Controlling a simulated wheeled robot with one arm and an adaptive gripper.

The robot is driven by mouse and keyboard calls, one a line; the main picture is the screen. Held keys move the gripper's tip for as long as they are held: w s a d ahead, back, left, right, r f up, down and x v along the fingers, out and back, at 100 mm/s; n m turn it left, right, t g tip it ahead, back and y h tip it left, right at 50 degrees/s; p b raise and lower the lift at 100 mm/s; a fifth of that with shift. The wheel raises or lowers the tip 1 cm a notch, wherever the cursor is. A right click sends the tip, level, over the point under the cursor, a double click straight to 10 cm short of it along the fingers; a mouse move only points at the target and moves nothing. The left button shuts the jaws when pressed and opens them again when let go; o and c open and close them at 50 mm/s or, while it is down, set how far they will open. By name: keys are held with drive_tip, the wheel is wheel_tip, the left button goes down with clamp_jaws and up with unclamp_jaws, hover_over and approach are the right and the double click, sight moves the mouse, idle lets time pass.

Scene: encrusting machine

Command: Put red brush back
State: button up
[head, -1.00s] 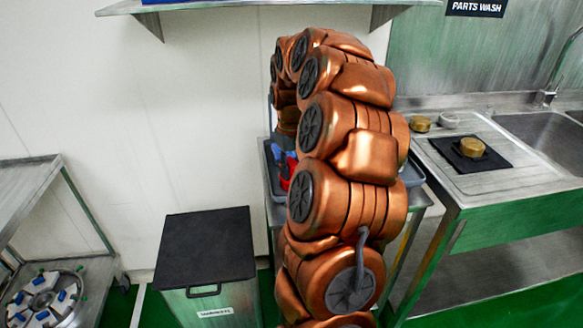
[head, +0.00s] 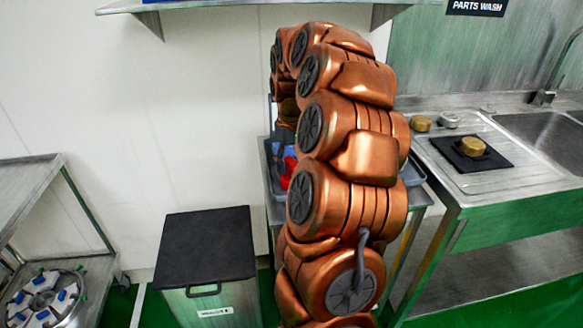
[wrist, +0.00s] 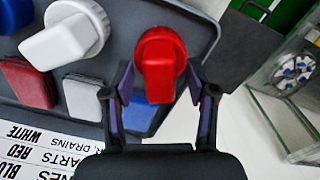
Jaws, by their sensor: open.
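The red brush (wrist: 160,62), with a round head and a blocky handle, shows in the wrist view at the edge of a grey tray (wrist: 203,22). My gripper (wrist: 160,80) is open, with one finger on each side of the red handle. I cannot tell whether the fingers touch it. In the tray lie a red pad (wrist: 28,82), a white pad (wrist: 84,97) and a blue pad (wrist: 140,115). The blue pad is partly below the red handle. In the head view a red patch (head: 288,168) shows beside my arm, which hides most of the tray.
A white brush (wrist: 65,35) lies left of the red one, and a blue item (wrist: 14,14) is in the corner. A dark-lidded bin (head: 205,245) stands left of the tray's stand. The sink counter (head: 470,190) is at right, a steel rack (head: 30,190) at left.

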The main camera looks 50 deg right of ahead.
wheel_tip(320, 180, up, 10)
drive_tip(key=b, duration=0.1)
drive_tip(key=shift+r, duration=0.2)
idle(0.3)
drive_tip(key=shift+a, duration=0.2)
drive_tip(key=s+a+f+n, duration=0.2)
drive_tip(key=s+a, duration=0.1)
drive_tip(key=a, duration=0.8)
drive_tip(key=s+a+f+n, duration=0.1)
drive_tip(key=s+a+f, duration=0.15)
drive_tip(key=a, duration=0.75)
drive_tip(key=s+a+f+g, duration=0.1)
drive_tip(key=s+a+f, duration=0.3)
drive_tip(key=s, duration=0.5)
drive_tip(key=s+a+f, duration=0.5)
drive_tip(key=s+a, duration=0.2)
drive_tip(key=s, duration=0.2)
drive_tip(key=shift+f+g, duration=0.15)
drive_tip(key=shift+g, duration=0.25)
